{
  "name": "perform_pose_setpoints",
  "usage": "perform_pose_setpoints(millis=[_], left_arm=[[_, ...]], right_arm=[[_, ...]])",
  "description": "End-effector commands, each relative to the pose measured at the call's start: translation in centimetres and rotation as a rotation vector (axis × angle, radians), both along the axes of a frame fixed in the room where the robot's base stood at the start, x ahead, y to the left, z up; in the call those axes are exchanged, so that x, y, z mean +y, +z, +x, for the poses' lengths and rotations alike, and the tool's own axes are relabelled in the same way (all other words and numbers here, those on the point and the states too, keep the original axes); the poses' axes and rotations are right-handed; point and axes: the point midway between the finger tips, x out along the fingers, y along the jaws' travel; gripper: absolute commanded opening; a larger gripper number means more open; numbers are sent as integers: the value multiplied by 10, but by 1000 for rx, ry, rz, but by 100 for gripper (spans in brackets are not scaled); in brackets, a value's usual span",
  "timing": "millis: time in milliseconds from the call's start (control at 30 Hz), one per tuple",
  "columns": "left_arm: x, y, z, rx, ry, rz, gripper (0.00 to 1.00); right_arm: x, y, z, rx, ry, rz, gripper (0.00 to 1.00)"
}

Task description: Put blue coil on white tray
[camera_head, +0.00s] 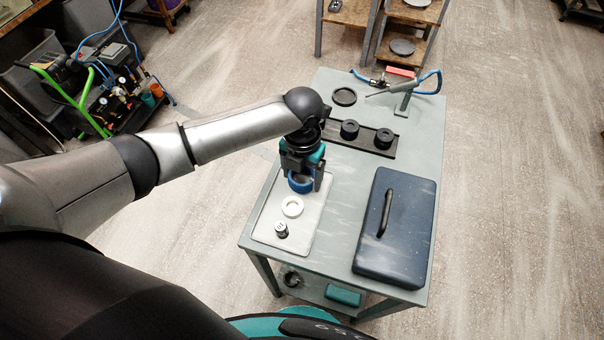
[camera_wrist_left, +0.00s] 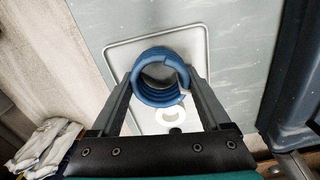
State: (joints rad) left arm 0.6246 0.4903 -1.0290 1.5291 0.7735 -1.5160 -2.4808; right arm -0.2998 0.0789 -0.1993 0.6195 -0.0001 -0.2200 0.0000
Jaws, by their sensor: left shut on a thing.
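The blue coil (camera_head: 300,184) is held in my left gripper (camera_head: 305,180), over the far part of the white tray (camera_head: 269,213). In the left wrist view the coil (camera_wrist_left: 157,76) sits between the two fingers of the left gripper (camera_wrist_left: 160,82), which are shut on its sides. The tray rim (camera_wrist_left: 114,45) shows around and below it. I cannot tell whether the coil touches the tray. A white ring (camera_head: 292,206) and a small metal piece (camera_head: 281,230) are on the tray nearer me. My right gripper is not in view.
A dark blue case (camera_head: 398,225) with a black handle takes the table's right side. A black rack (camera_head: 366,138) with round black parts lies behind the gripper, with a black ring (camera_head: 344,97) beyond. A stand with a blue hose (camera_head: 428,88) is at the far edge.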

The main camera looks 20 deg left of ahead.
Motion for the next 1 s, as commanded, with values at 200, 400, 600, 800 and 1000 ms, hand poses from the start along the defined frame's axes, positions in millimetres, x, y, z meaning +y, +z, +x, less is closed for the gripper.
perform_pose_setpoints(millis=[200, 400, 600, 800, 1000], left_arm=[[0, 0, 1, -1, 0, 0, 25], [0, -2, 1, -1, 1, 1, 94], [0, -1, 1, -1, 1, 0, 100], [0, 6, 1, -3, 0, -1, 100], [0, 43, 2, -6, 0, -1, 100]], right_arm=[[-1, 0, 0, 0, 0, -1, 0], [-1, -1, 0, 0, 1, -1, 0], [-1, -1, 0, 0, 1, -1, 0], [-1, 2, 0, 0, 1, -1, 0], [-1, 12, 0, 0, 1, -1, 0]])
